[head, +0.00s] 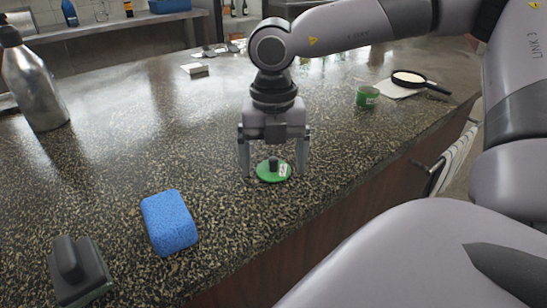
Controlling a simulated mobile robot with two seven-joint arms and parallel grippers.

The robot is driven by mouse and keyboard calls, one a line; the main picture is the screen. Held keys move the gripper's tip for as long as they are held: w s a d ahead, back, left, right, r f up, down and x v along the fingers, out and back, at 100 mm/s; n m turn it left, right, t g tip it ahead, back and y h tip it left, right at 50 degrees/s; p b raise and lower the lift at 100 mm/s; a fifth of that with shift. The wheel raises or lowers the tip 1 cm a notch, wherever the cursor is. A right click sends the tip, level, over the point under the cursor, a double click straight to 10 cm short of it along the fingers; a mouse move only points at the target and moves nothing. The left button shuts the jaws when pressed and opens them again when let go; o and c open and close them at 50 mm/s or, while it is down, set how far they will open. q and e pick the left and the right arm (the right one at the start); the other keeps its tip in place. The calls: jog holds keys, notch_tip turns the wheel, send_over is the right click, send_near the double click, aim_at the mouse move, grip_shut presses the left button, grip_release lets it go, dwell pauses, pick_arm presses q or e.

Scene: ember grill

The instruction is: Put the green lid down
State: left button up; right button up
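The green lid (263,175) is a small round disc with a dark knob and a white label, in the middle of the head view. It appears to lie flat on the speckled counter (340,200). My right gripper (274,173) points down over the lid. Its fingers are spread wide, one on each side, with a visible gap between each finger and the lid's rim. My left gripper is not in view.
A blue sponge (169,223) and a dark grey handled block (78,270) lie at the front left. A metal bottle (32,85) stands at the left. A green pot (367,97) and a black-rimmed pan (409,78) are at the right. The counter's front edge runs close to the lid.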

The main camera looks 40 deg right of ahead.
aim_at(274, 159)
jog(key=shift+r, duration=0.1)
jog(key=shift+r+p, duration=0.2)
jog(key=shift+p, duration=0.2)
notch_tip(274, 159, up, 12)
jog(key=shift+f, duration=0.15)
dwell(0.5)
